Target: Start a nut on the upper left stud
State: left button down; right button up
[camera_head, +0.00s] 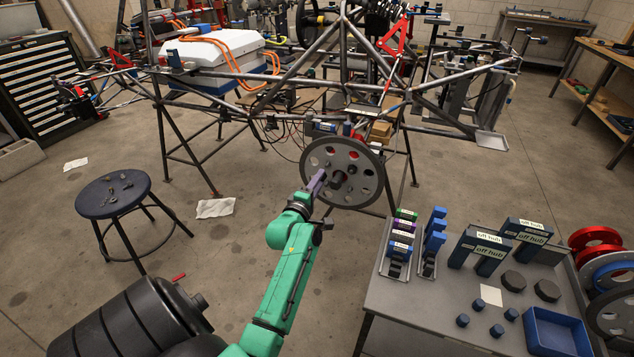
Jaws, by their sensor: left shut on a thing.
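A grey wheel disc (356,191) with round holes is mounted upright at the near end of the tube chassis (270,92). A dark hub (338,178) stands out from its middle. The studs are too small to make out one by one. My left gripper (318,183), at the end of the green arm, is just left of the hub, in front of the disc's left part. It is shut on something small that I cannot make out. A nut is not clearly visible. I cannot tell whether the gripper touches the disc. My right gripper is not in view.
A grey table (420,305) at the right holds colored blocks, "off hub" stands (483,246), dark round pieces and a blue tray (555,332). A dark stool (113,192) with small parts stands at the left. Black cylinders (125,325) lie at the lower left.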

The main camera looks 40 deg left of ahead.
pick_arm(q)
jog(key=shift+a+b+x, duration=0.25)
jog(key=shift+b+x, duration=1)
jog(key=shift+x, duration=0.25)
jog(key=shift+s+r+p, duration=0.1)
jog(key=shift+r+p, duration=0.05)
jog(key=shift+p, duration=0.35)
jog(key=shift+b+x, duration=0.3)
jog(key=shift+x, duration=1.15)
jog(key=c, duration=0.5)
grip_release()
jog(key=shift+c, duration=0.2)
